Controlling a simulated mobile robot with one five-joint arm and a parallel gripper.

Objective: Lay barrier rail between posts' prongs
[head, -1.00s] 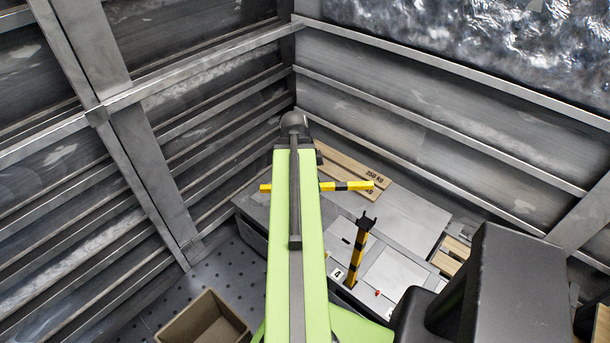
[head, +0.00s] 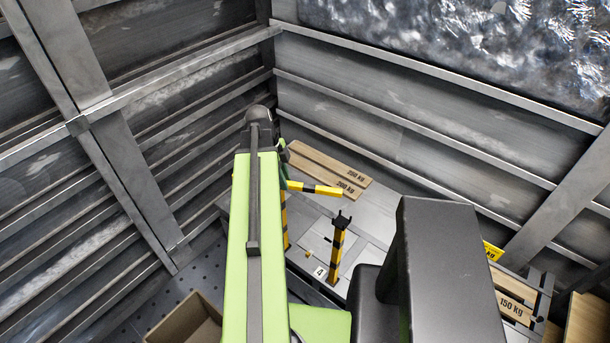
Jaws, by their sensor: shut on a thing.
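The yellow-and-black barrier rail (head: 316,188) shows to the right of my green arm, raised above the grey worktop; its left part is hidden behind the arm. My gripper (head: 284,179) is mostly hidden by my arm and is shut on the rail. One yellow-and-black post (head: 337,250) stands upright, with dark prongs (head: 342,219) open at its top. The rail is apart from these prongs in the picture, above and behind them. A second post (head: 286,228) shows partly beside my arm; its top is hidden.
The grey worktop (head: 375,215) carries wooden boards marked 250 kg and 200 kg (head: 330,170) at the back. A 150 kg board (head: 512,307) lies at right. A brown open box (head: 185,325) sits at lower left. Ribbed metal walls close in the corner behind.

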